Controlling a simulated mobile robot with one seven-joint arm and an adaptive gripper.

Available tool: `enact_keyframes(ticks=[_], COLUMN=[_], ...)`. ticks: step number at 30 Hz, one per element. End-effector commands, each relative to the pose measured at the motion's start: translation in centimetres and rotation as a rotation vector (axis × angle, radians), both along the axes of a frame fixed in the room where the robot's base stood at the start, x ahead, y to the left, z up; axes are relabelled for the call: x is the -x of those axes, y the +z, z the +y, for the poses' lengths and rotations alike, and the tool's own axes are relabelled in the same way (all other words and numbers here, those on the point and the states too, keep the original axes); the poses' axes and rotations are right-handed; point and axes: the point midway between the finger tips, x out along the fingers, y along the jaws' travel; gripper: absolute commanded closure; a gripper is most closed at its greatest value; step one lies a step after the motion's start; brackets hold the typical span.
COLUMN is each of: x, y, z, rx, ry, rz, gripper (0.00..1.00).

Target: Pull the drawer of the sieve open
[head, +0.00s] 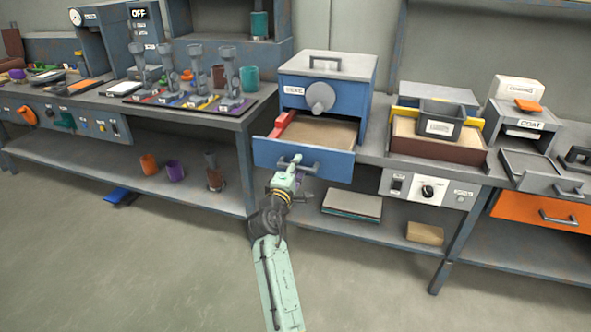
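The sieve (340,90) is a blue box with a grey lid, a round grey knob and a white label, standing on the workbench in the head view. Its blue-fronted drawer (325,162) is out toward me, past the bench edge, with its inside showing a tan bottom. The dark drawer handle (311,169) shows on the front, its left part hidden by my gripper. My gripper (291,165) is at the handle, in front of the drawer. The fingers are too small to tell whether they are shut on the handle.
A red object (285,124) lies at the drawer's left side. A brown tray (438,150) with a dark bin (440,122) stands to the right. A grey tray (540,170) sits further right. Tampers and cups crowd the left bench.

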Motion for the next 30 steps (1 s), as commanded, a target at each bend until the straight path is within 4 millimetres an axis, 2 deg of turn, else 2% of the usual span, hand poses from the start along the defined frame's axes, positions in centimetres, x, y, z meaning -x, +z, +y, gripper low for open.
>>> enact_keyframes(ticks=[5,15,19,24,30], x=[1.3,7.9,9.9,11.2,11.4], y=[-0.1,-0.2,-0.1,0.0,0.0], z=[0.5,2.7,3.3,3.7,3.7], rx=[-0.001,-0.002,0.000,0.000,0.000], ry=[0.001,0.002,0.002,0.001,0.000], rz=[0.001,0.002,0.000,0.001,0.000], gripper=[0.68,0.68,0.68,0.68,0.68])
